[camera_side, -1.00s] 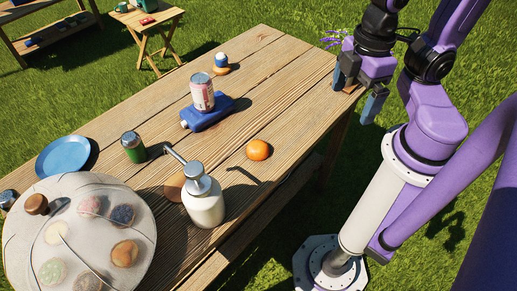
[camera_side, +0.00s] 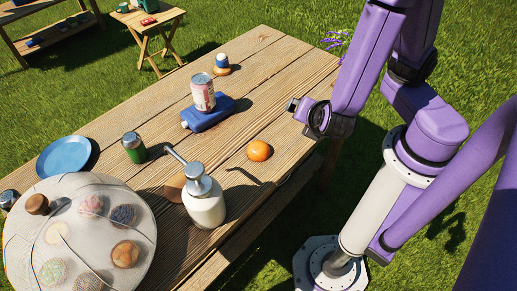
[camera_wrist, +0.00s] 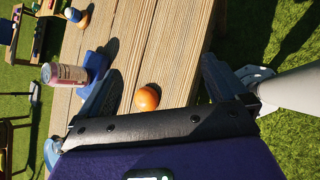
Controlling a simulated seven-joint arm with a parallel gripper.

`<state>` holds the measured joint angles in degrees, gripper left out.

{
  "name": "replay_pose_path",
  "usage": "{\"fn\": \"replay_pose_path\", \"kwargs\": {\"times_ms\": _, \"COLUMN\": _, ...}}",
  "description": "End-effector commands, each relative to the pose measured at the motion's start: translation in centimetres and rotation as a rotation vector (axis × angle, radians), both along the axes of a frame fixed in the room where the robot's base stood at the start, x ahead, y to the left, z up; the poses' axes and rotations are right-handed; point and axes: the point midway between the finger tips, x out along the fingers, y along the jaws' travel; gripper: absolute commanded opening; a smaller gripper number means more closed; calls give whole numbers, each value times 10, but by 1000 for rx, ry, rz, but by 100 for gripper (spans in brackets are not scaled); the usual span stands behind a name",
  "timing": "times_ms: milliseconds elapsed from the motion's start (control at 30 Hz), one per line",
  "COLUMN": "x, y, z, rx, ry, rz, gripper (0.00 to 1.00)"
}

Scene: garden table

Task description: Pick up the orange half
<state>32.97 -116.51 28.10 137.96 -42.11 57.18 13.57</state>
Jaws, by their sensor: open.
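The orange half (camera_side: 259,150) lies on the wooden table near its right edge, to the right of the white pump bottle, and looks rounded from above. In the wrist view the orange half (camera_wrist: 147,98) shows between the two fingers of my gripper (camera_wrist: 160,88), beyond them and apart from them. The fingers are wide apart with nothing between them.
A pink can (camera_side: 203,92) stands on a blue flat object (camera_side: 208,114). A white pump bottle (camera_side: 204,203), a green jar (camera_side: 133,147), a blue plate (camera_side: 64,156) and a clear-covered round tray (camera_side: 140,224) stand left. Table around the orange is mostly clear.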

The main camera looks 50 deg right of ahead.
Motion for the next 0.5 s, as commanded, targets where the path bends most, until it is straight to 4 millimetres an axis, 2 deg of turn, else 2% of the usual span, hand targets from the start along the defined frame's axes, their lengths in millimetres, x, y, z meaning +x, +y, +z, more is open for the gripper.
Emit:
{"fn": "replay_pose_path", "kwargs": {"times_ms": 200, "x": 17, "y": 23, "z": -35, "rx": -212, "ry": -77, "rz": 310, "gripper": 100}}
{"fn": "replay_pose_path", "kwargs": {"times_ms": 500, "x": 26, "y": 56, "z": -91, "rx": -432, "ry": -137, "rz": 737, "gripper": 100}}
